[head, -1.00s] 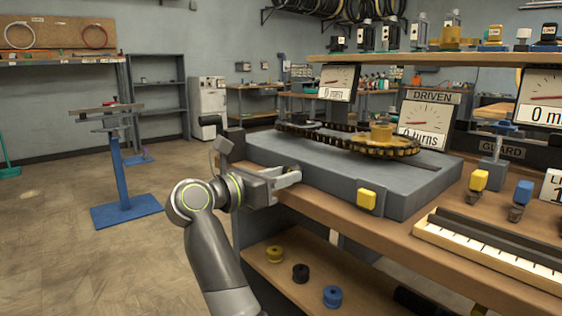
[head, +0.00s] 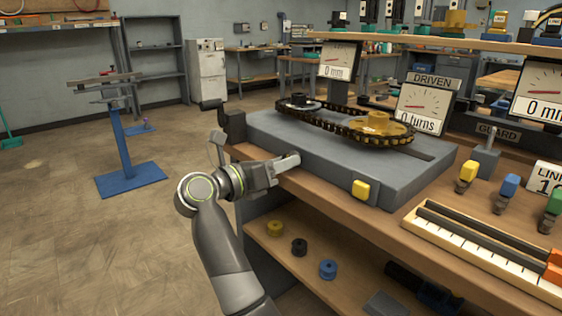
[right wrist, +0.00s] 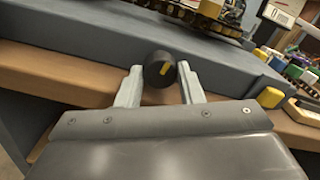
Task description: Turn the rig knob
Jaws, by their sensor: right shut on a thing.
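The rig knob (right wrist: 160,69) is a round black knob with a yellow mark, on the front side of the grey rig base (head: 345,150). My right gripper (head: 288,163) is at the rig's front side. In the right wrist view its two pale fingers (right wrist: 159,84) stand on either side of the knob, shut on it. The yellow mark runs nearly upright, slightly tilted. In the head view the knob is hidden by the gripper. My left gripper is not in view.
On the rig, a chain (head: 330,122) runs round a gold sprocket (head: 376,122). The driven dial (head: 424,108) reads 0 turns. A yellow block (head: 361,189) sits on the rig's front. The workbench (head: 370,225) extends right, holding a ruler (head: 470,262). Floor at left is mostly clear.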

